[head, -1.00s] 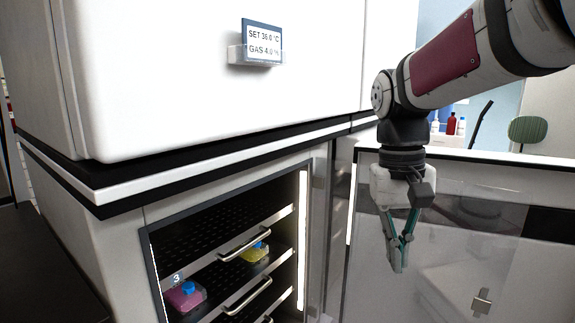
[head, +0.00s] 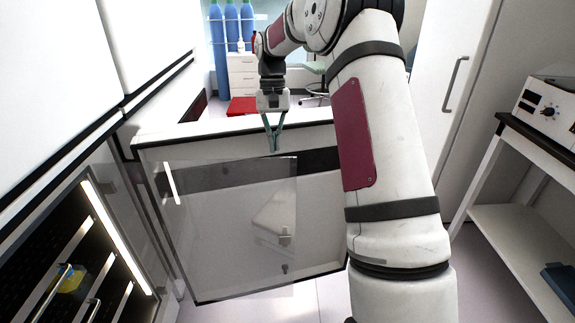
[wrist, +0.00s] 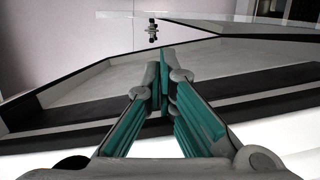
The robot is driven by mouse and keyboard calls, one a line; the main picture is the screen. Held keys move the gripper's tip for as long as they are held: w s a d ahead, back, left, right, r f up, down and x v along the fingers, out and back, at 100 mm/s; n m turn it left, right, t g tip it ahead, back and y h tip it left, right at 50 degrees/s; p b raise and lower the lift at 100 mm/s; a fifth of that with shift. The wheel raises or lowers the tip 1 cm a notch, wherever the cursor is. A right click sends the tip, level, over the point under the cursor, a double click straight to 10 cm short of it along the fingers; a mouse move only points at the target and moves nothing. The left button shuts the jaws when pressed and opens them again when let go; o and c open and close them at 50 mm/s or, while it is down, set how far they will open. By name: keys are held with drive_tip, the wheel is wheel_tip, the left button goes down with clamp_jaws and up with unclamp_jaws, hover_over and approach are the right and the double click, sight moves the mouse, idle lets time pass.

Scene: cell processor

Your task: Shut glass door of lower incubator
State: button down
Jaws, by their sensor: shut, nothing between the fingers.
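The glass door (head: 225,235) of the lower incubator stands wide open in the head view, swung out to the right of the opening.
A white counter (head: 235,130) runs behind the door. A flask with yellow contents (head: 70,280) lies on an incubator shelf. A white side table (head: 530,225) with a device (head: 550,105) stands at right. Blue gas cylinders (head: 232,25) stand at the back.

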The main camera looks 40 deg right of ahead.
sight(277, 177)
drive_tip(key=x, duration=0.7)
drive_tip(key=p+x, duration=0.1)
drive_tip(key=x, duration=0.2)
drive_tip(key=shift+d+f, duration=0.3)
drive_tip(key=shift+f, duration=0.15)
